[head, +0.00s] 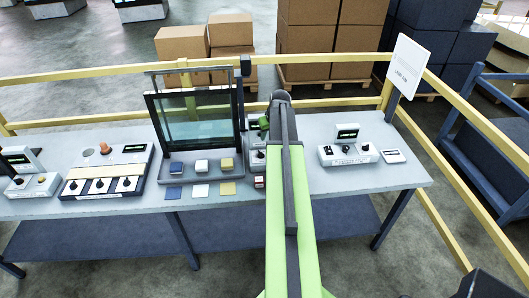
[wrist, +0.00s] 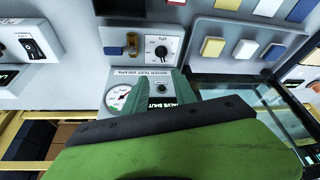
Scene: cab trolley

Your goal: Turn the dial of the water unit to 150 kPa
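The water unit (wrist: 137,72) fills the upper middle of the wrist view. Its black dial (wrist: 161,50) sits on a white scale plate; the numbers are too small to read. A brass fitting (wrist: 132,43) is left of the dial. Below are a round gauge (wrist: 118,97) with a red needle, a small black knob (wrist: 162,88) and a green display that seems to read "VALVE SHUT". My gripper (wrist: 160,80) has its two green fingers apart, tips below the dial, with the small knob showing between them. Contact cannot be told. In the head view my arm hides most of the unit (head: 257,160).
A glass-panelled frame (head: 197,118) stands just left of the unit, with coloured blocks before it. Another control unit (head: 347,153) stands to the right. Further units (head: 107,172) fill the table's left. A yellow rail (head: 100,72) runs behind.

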